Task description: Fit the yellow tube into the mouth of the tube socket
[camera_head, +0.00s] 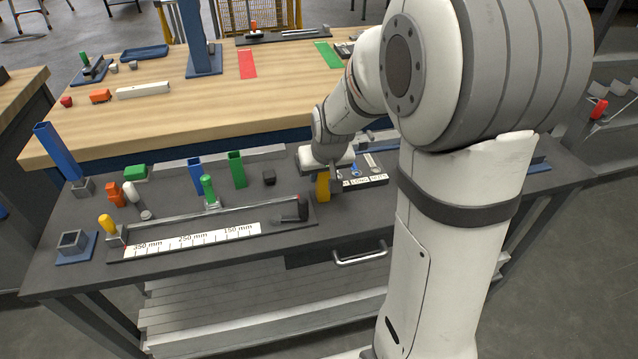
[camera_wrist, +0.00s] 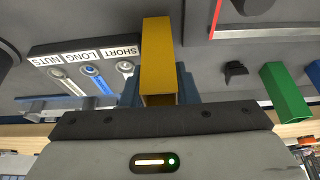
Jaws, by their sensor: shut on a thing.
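The yellow tube (camera_head: 323,188) is square and hollow, and my gripper (camera_head: 328,171) is shut on its upper part. In the wrist view, the yellow tube (camera_wrist: 157,55) extends away between the fingers of my gripper (camera_wrist: 158,88). In the head view it points down, close to the grey bench; whether it touches the surface I cannot tell. A square grey socket with an open, empty mouth on a blue base, which looks like the tube socket (camera_head: 73,240), stands at the bench's front left, far from my gripper. It is not visible in the wrist view.
A measuring fixture with a white scale (camera_head: 190,241) lies between my gripper and the socket. Blue and green tubes (camera_head: 237,169) stand behind it. A labelled parts tray (camera_head: 365,180) sits just right of my gripper.

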